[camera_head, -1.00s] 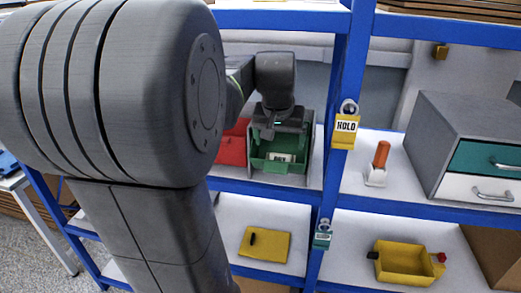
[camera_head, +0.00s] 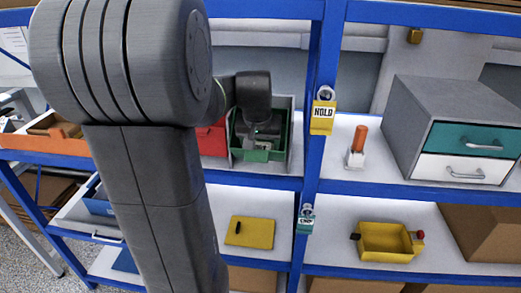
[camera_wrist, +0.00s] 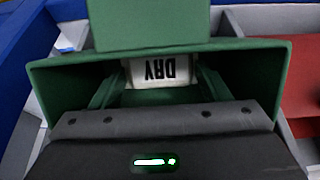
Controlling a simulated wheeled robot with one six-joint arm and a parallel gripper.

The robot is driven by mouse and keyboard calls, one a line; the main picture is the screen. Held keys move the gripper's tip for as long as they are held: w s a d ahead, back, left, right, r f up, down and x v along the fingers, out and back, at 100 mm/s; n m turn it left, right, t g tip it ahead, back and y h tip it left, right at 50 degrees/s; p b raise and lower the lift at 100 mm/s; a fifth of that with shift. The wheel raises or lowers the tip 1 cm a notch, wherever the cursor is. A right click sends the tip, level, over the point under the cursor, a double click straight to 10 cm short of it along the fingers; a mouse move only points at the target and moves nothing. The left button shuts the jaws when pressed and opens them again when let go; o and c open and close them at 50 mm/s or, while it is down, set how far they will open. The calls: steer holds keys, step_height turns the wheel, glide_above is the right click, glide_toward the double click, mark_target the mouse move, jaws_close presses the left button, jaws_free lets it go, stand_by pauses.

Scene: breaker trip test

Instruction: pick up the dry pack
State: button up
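The dry pack (camera_wrist: 160,70) shows a white face with "DRY" upside down in the wrist view. It is inside a green bin (camera_wrist: 60,75), which stands on the upper shelf in the head view (camera_head: 262,156). My gripper (camera_wrist: 160,85) reaches down into this bin, with one finger on each side of the pack. The fingertips are partly hidden, so I cannot tell whether they touch it. In the head view my gripper (camera_head: 257,135) covers much of the bin's inside.
A red bin (camera_head: 213,138) stands directly left of the green one. A blue upright with a yellow "HOLD" tag (camera_head: 322,118) is close on the right. Beyond are an orange-handled object (camera_head: 358,146) and a drawer cabinet (camera_head: 435,125). A yellow mat (camera_head: 250,231) lies on the lower shelf.

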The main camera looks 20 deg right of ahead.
steer(key=c, duration=0.6)
steer(key=shift+o, duration=0.2)
steer(key=shift+r, duration=0.15)
